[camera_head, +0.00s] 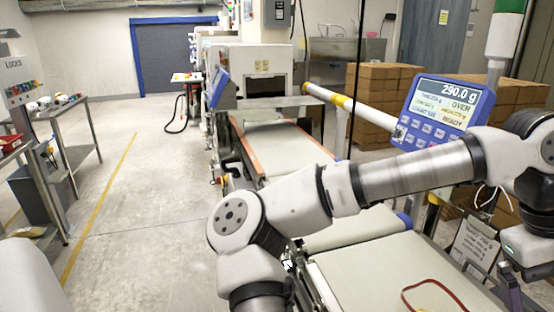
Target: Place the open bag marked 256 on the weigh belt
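No bag with a readable 256 shows in this view. The pale belt (375,272) of the checkweigher lies at the bottom, right of centre, and runs out of the frame. A thin red loop (435,284) lies at its near end, cut off by the bottom edge; I cannot tell what it belongs to. The blue display (440,112) above reads 290.0 g and OVER. My arm crosses the picture from the bottom to the right edge. The end of my arm, with my gripper (535,248), is partly cut off at the right edge; its fingers cannot be made out.
A further belt with orange edges (262,150) leads back to a white machine (262,75). Cardboard boxes (380,95) are stacked behind the display. A bench (70,105) and a grey bin (40,205) stand at left. The floor (150,210) between is clear.

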